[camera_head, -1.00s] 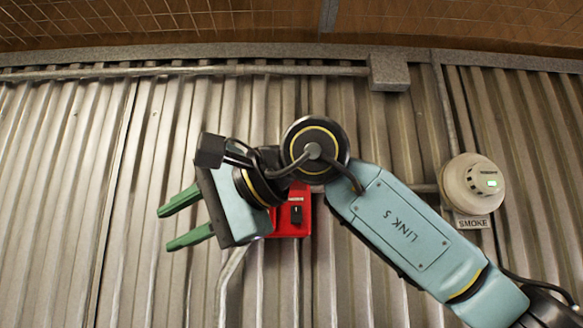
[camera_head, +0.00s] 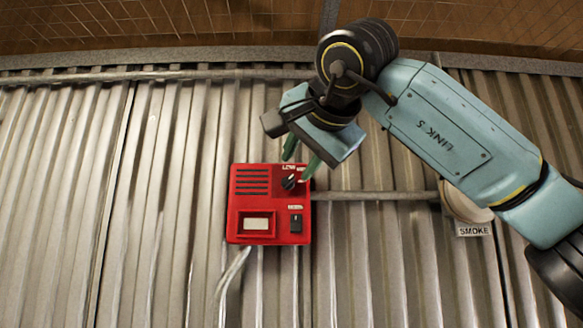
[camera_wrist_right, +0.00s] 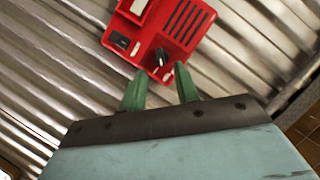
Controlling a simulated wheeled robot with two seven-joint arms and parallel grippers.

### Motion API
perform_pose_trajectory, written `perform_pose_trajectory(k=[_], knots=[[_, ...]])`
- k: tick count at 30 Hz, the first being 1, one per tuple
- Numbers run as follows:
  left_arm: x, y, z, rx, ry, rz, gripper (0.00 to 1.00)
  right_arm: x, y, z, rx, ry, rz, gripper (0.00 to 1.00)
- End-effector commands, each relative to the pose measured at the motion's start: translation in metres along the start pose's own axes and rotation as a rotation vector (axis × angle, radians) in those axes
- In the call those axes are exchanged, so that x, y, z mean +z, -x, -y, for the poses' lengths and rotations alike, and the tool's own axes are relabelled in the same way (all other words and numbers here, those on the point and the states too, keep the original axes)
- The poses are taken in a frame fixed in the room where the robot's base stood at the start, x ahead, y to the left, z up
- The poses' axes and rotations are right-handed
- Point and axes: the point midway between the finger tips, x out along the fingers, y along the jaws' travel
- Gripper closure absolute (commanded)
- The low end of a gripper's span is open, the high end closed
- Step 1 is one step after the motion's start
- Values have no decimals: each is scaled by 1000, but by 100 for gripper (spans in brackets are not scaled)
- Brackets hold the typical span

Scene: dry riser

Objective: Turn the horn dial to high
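The red horn box (camera_head: 270,233) is mounted on the corrugated wall, with a grille, a pale window and a black switch (camera_head: 296,223). Its black horn dial (camera_head: 289,182) is at the upper right, under a small label that reads LOW on its left; the right-hand label is too small to read surely. My left gripper is out of view.
A smoke detector (camera_head: 462,207) with a SMOKE label is on the wall at right, partly behind my right arm. A horizontal conduit (camera_head: 375,196) runs right from the box. The wall left of the box is clear.

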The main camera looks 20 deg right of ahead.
Motion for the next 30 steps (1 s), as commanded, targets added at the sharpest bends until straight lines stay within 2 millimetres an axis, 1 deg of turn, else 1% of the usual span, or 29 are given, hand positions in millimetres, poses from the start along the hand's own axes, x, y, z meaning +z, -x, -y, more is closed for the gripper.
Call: perform_pose_trajectory(k=[1,3,6,9,13,20,23,27,28,30], knots=[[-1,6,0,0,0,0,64,-1,-11,1,4,0,2,69],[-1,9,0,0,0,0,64,-1,-23,1,3,-1,2,69],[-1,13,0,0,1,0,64,-1,-36,1,1,-1,1,69],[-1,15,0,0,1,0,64,0,-45,1,0,0,2,69],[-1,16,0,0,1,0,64,0,-50,1,-1,0,1,69],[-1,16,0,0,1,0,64,0,-51,0,-1,0,0,69],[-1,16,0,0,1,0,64,0,-51,0,-1,0,1,80],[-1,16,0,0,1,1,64,0,-51,0,-1,0,1,98],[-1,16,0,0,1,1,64,0,-51,0,-1,0,1,100],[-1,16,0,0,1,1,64,0,-51,0,-1,0,1,100]])
